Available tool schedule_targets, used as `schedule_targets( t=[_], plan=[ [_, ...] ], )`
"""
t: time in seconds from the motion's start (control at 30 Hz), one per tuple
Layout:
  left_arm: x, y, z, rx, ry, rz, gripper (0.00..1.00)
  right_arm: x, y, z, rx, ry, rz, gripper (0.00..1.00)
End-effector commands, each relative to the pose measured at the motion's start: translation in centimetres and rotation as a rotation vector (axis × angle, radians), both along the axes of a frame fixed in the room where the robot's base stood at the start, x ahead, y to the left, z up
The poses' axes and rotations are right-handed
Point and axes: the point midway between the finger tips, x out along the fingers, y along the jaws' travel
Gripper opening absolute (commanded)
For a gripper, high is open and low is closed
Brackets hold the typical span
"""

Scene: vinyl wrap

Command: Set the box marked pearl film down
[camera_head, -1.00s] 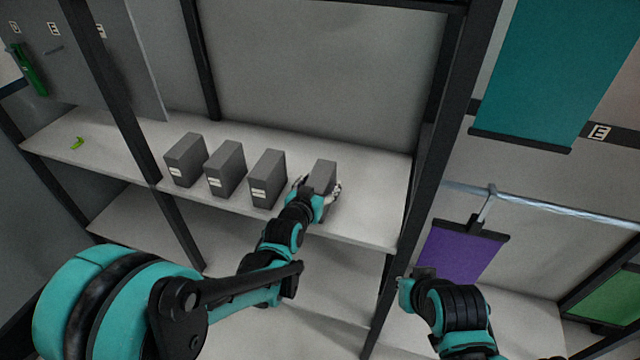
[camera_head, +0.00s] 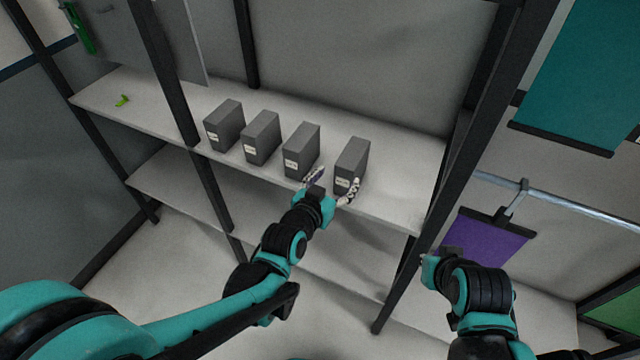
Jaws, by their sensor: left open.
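Several grey boxes with small white labels stand upright in a row on the upper shelf; the label print is too small to read. The rightmost grey box (camera_head: 352,164) stands on the shelf (camera_head: 402,195) a little apart from the others. My left gripper (camera_head: 334,186) is open just in front of this box, its fingers spread, with the right finger near the box's lower front edge.
Three more grey boxes (camera_head: 301,151) stand left of the rightmost one. Dark uprights (camera_head: 165,75) frame the shelf. A purple sheet (camera_head: 487,240) hangs from a rail (camera_head: 560,202) at the right.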

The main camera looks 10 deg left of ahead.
Motion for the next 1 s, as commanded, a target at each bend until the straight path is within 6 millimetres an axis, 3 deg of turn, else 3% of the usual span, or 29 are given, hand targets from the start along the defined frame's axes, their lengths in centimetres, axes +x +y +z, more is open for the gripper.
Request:
schedule_targets(
  t=[0.17,0.27,0.37,0.5,0.7,0.83,1.0],
  plan=[
    [-0.4,0.6,0.0,0.006,0.025,0.009,0.68,0.0,0.0,0.0,0.000,0.000,0.000,0.00],
    [-1.6,2.4,-0.2,0.024,0.096,0.034,0.68,0.0,0.0,0.0,0.000,0.000,0.000,0.00],
    [-4.0,5.1,-0.6,0.046,0.213,0.079,0.68,0.0,0.0,0.0,0.000,0.000,0.000,0.00],
    [-8.7,9.1,-1.5,0.076,0.394,0.162,0.68,0.0,0.0,0.0,0.000,0.000,0.000,0.00],
    [-15.1,13.1,-2.5,0.096,0.584,0.267,0.68,0.0,0.0,0.0,0.000,0.000,0.000,0.00],
    [-17.1,14.0,-2.7,0.101,0.638,0.299,0.68,0.0,0.0,0.0,0.000,0.000,0.000,0.00],
    [-17.5,14.2,-2.8,0.103,0.649,0.305,0.68,0.0,0.0,0.0,0.000,0.000,0.000,0.00]
  ],
)
